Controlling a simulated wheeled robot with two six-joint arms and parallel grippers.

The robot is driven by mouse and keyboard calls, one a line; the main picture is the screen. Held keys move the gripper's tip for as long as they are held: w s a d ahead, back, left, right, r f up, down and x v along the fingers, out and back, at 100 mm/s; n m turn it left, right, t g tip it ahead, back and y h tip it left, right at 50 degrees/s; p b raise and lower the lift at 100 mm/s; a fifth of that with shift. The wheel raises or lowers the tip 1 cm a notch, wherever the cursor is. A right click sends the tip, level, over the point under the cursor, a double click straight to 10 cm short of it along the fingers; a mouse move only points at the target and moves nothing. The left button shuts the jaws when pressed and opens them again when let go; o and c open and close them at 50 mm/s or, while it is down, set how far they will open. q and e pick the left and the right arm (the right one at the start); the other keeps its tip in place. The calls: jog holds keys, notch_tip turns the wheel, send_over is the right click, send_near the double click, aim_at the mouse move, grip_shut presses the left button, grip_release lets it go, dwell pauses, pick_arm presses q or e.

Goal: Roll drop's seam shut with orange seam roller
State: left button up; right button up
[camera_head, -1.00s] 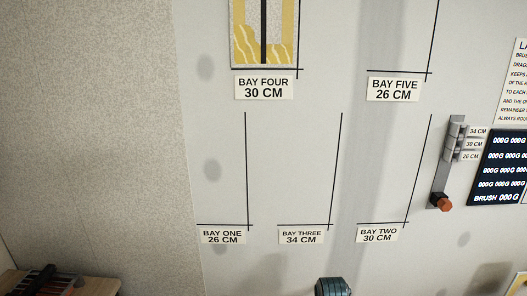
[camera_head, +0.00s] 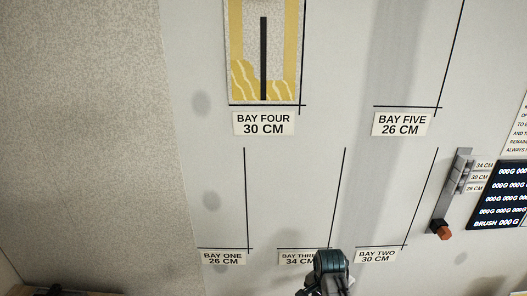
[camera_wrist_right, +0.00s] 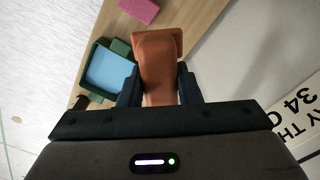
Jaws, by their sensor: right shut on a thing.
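The drop (camera_head: 237,75) hangs in bay four at the top of the head view. It is yellow at the sides and foot with pale wavy lines, and a black vertical strip (camera_head: 263,58) runs down it. Its upper part is out of view. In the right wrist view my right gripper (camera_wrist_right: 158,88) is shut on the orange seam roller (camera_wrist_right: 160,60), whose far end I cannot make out. In the head view part of my right arm (camera_head: 331,265) shows at the bottom, overlapping the bay three label; its fingertips are hidden. My left gripper is not in view.
Bays one, two, three and five are bare wall with black corner lines. A grey rack (camera_head: 452,193) with an orange end stands right, beside a dark readout board (camera_head: 497,195). The right wrist view shows a wooden table (camera_wrist_right: 203,22), a green tray (camera_wrist_right: 83,67) and a pink block (camera_wrist_right: 139,10).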

jog(key=shift+s, duration=0.1)
jog(key=shift+f+b, duration=0.25)
jog(key=shift+b, duration=0.1)
pick_arm(q)
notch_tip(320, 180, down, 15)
jog(key=b, duration=1.4)
pick_arm(e)
notch_tip(320, 180, down, 14)
jog(key=shift+f, duration=0.2)
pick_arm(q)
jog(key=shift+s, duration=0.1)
pick_arm(e)
jog(key=o, duration=0.4)
jog(key=c, duration=0.4)
